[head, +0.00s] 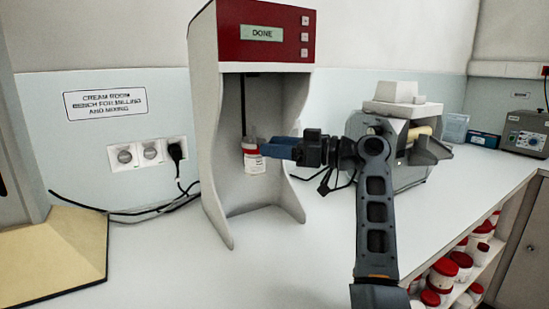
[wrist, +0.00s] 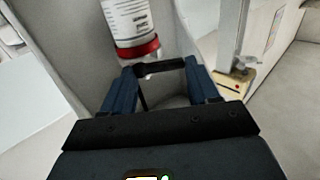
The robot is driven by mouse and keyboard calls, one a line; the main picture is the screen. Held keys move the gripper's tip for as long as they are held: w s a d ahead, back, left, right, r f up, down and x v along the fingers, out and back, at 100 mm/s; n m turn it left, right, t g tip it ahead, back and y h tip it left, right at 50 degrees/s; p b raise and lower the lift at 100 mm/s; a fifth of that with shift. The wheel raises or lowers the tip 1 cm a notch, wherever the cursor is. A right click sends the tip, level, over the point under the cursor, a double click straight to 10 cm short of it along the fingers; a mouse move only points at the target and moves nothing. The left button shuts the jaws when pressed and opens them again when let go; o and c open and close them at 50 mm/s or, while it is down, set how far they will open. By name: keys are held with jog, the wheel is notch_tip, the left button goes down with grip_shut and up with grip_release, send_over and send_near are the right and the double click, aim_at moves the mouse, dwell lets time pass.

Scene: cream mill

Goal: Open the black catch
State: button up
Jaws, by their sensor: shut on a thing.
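The black catch (wrist: 160,68) shows in the wrist view as a short dark bar between the two blue fingertips of my gripper (wrist: 162,72), which is shut on it. The catch lies right beside the red lid of a white labelled jar (wrist: 130,20). In the head view my gripper (head: 266,150) reaches in from the right, level with the jar's red lid. The jar (head: 254,163) is inside the grey mixing machine (head: 222,130), below a thin dark shaft. My fingers hide the catch in the head view. The machine's red panel (head: 280,48) reads "DONE".
A grey mill (head: 400,160) stands on the bench (head: 320,250) to the right of the machine, behind my arm. Black cables and wall sockets (head: 150,152) are at the left. Red-lidded tubs (head: 461,260) fill a shelf at lower right. The front bench is clear.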

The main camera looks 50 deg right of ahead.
jog(key=shift+d+n+g+y+b, duration=0.15)
jog(key=shift+n+g+y+b, duration=0.25)
jog(key=shift+n+y, duration=0.25)
jog(key=shift+d+n+g+y+b, duration=0.15)
jog(key=shift+n+g+y+b, duration=0.3)
jog(key=shift+y, duration=0.4)
jog(key=o, duration=1.1)
jog(key=shift+c, duration=0.2)
jog(key=b+v, duration=0.1)
jog(key=v, duration=0.7)
jog(key=shift+c, duration=0.4)
